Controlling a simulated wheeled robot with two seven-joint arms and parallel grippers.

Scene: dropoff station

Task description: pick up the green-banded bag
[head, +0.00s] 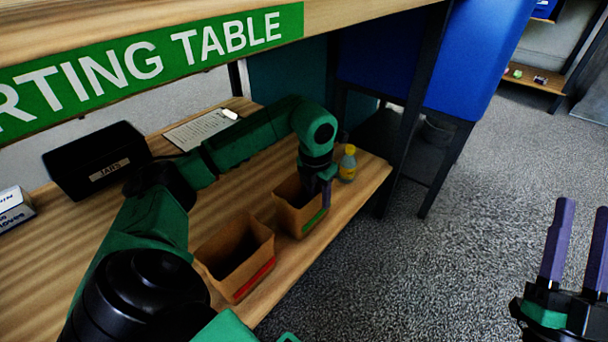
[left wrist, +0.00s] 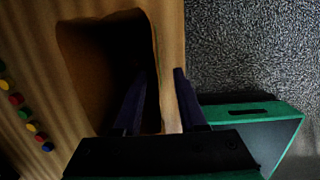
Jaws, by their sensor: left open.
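The green-banded bag (head: 286,214) is an open brown paper bag standing on the wooden table, with a green band low on its side. My left gripper (head: 318,190) points down at the bag's right rim, jaws open. In the left wrist view, one finger is over the bag's dark opening and the other is outside its right wall, so the bag's wall (left wrist: 156,85) lies between the fingers (left wrist: 160,74). I cannot tell whether either finger touches it. The band is hidden in that view. My right gripper (head: 576,245) is open and empty, over the floor at right.
A red-banded brown bag (head: 262,281) stands open nearer on the table (head: 321,247). A yellow-capped bottle (head: 347,165) stands just behind the green-banded bag. A black box (head: 95,165) and a paper sheet (head: 196,130) lie farther back. A shelf with a green sign (head: 150,58) overhangs the table.

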